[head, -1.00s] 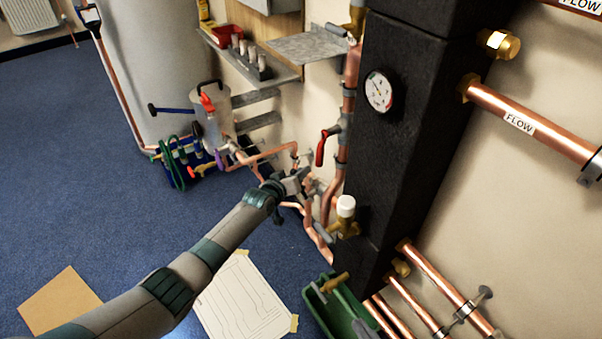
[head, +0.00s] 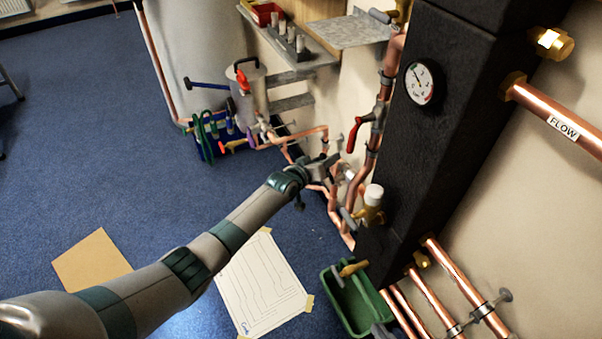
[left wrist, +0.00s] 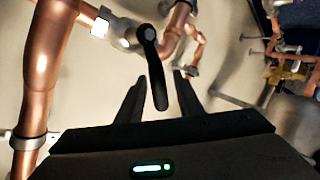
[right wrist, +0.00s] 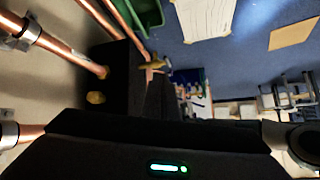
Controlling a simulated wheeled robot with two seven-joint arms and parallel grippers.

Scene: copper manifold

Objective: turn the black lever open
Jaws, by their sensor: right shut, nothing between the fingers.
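The black lever (left wrist: 155,75) hangs from a valve on a copper pipe in the left wrist view, its rounded top at the valve and its free end towards my palm. My left gripper (left wrist: 158,92) is open, with one finger on each side of the lever in that view; I cannot tell whether either touches it. In the head view my left gripper (head: 320,172) is at the pipes left of the black column, and the lever cannot be made out there. My right gripper (right wrist: 158,82) shows dark and shut in the right wrist view, empty.
A red-handled valve (head: 355,135) sits above my left gripper, and a white-capped brass valve (head: 373,197) is to its right. The black column (head: 440,130) carries a gauge (head: 420,83). A green crate (head: 352,302) stands on the floor. The blue floor at left is mostly clear.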

